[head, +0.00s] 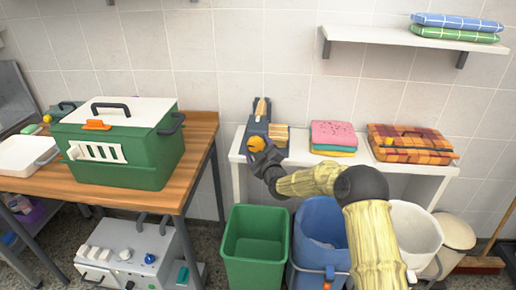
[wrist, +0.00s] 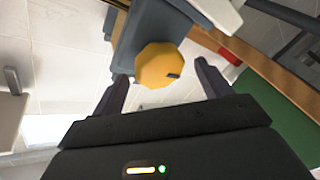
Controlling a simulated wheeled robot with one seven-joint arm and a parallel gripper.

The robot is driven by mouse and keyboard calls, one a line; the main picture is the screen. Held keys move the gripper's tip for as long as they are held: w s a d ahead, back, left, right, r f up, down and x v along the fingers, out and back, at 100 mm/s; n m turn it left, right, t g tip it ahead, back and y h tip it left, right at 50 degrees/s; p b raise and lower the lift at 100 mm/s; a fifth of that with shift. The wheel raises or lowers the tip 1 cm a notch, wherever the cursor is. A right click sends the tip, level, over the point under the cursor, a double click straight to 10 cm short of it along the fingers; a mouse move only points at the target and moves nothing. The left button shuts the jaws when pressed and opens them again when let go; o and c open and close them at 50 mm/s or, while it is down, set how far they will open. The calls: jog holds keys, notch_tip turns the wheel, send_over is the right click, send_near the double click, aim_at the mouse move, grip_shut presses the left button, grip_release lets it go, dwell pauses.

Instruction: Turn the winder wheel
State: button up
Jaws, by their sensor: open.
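The winder (head: 268,130) is a dark grey-blue device on the left end of the white shelf table, with a light wooden part on it. Its yellow wheel (head: 257,143) faces the front. In the wrist view the yellow wheel (wrist: 160,65) is many-sided with a small dark mark, and the grey winder body (wrist: 150,25) is behind it. My gripper (head: 262,157) is at the wheel. In the wrist view its two dark fingers (wrist: 162,74) are open, one on either side of the wheel, with gaps visible. Contact with the wheel does not show.
On the white table (head: 299,158) are folded towels (head: 333,135) and an orange plaid item (head: 410,143). Green (head: 255,250), blue (head: 318,225) and white (head: 415,228) bins stand below. A green kennel (head: 155,150) sits on the wooden table (head: 200,130) to the left.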

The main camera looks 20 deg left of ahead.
jog(key=shift+w+a, duration=0.3)
jog(key=shift+w, duration=0.05)
jog(key=c, duration=1)
jog(key=shift+f+b, duration=0.15)
jog(key=shift+b, duration=0.45)
